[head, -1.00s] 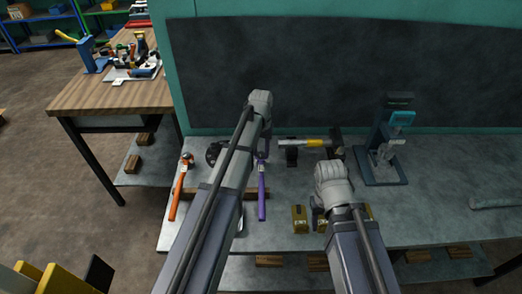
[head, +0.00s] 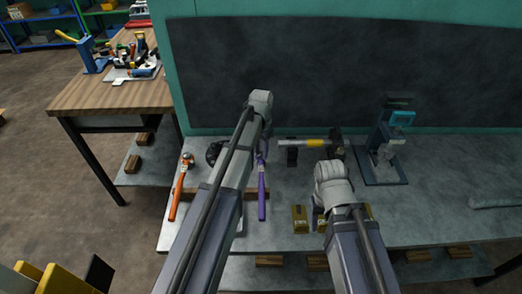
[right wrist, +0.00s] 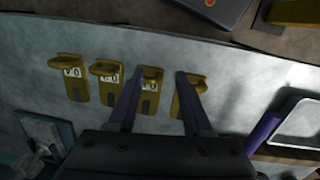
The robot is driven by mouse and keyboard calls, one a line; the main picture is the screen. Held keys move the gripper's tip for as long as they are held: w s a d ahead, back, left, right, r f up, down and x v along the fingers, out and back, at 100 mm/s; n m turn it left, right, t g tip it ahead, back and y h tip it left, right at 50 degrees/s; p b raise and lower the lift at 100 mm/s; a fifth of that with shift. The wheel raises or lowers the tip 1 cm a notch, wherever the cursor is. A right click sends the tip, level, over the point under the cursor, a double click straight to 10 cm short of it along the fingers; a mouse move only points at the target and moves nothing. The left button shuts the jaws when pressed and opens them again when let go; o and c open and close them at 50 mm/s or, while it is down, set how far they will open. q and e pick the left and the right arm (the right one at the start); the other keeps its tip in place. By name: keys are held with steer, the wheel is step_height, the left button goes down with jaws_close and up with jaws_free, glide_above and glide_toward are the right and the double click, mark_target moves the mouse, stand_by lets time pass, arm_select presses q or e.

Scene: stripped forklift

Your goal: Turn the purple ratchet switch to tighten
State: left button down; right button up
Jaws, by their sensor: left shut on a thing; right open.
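The purple ratchet (head: 262,190) lies on the grey bench with its handle pointing toward me. Its purple handle also shows in part at the right of the right wrist view (right wrist: 264,131). My left gripper (head: 263,152) is shut at the ratchet's head end, partly hidden by my left arm. The small switch on the head is hidden or too small to make out. My right gripper (head: 317,208) is open and empty, to the right of the ratchet. In the right wrist view its two fingers (right wrist: 157,85) are apart, above brass brackets.
Several labelled brass brackets (right wrist: 108,75) lie below my right gripper. A bar with a yellow band (head: 314,143) rests behind on black supports. A blue press (head: 383,145) stands at right. The bench's right part is mostly clear.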

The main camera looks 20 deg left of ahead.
mark_target(261, 154)
stand_by(0.4)
arm_select(q)
steer(key=shift+c, duration=2.3)
jaws_free()
arm_select(e)
steer(key=shift+r, duration=0.1)
arm_select(q)
step_height(261, 154, up, 8)
steer(key=p, duration=0.8)
arm_select(e)
step_height(261, 154, up, 8)
arm_select(q)
steer(key=shift+f, duration=0.1)
arm_select(e)
steer(key=shift+f, duration=0.2)
arm_select(q)
steer(key=shift+s, duration=0.1)
